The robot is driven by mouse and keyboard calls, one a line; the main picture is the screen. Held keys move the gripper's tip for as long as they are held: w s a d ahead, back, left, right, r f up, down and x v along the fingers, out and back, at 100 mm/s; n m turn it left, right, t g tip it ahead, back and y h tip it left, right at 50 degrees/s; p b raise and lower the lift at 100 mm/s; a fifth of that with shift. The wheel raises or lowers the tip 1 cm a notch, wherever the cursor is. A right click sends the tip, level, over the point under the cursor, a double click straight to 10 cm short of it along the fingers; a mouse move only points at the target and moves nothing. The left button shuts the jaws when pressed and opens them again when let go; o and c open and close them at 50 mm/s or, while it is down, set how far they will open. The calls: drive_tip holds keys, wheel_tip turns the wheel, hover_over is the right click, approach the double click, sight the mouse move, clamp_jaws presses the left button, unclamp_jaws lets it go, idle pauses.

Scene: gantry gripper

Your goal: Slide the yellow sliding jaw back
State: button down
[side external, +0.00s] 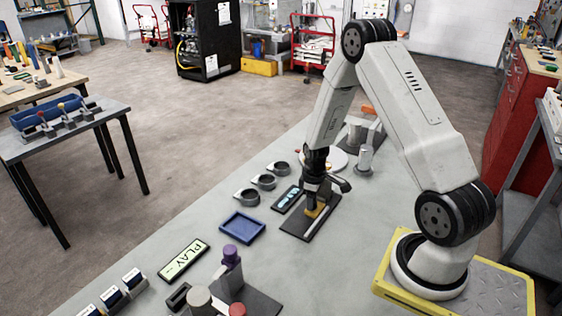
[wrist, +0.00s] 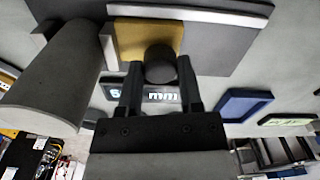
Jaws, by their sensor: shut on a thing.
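The yellow sliding jaw (wrist: 135,38) is a flat block with a dark round knob (wrist: 160,63) on it. My gripper (wrist: 160,72) has one finger on each side of the knob and is shut on it. In the side external view the jaw (side external: 315,211) shows as a small yellow patch under my gripper (side external: 316,198). The jaw sits on a dark baseplate (side external: 293,230) with a light metal rail (side external: 320,218) along it. The knob is mostly hidden by the fingers in the side view.
A small display (side external: 289,199) lies left of the baseplate. A blue tray (side external: 242,228), grey rings (side external: 263,181) and a green PLAY sign (side external: 184,260) are farther left. A grey cylinder (wrist: 55,75) stands close to my gripper in the wrist view.

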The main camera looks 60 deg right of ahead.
drive_tip(key=shift+a, duration=0.1)
idle(0.6)
drive_tip(key=shift+a, duration=2)
drive_tip(key=shift+c, duration=1.3)
unclamp_jaws()
drive_tip(key=shift+r, duration=0.15)
wheel_tip(320, 180, up, 8)
drive_tip(key=shift+f, duration=0.25)
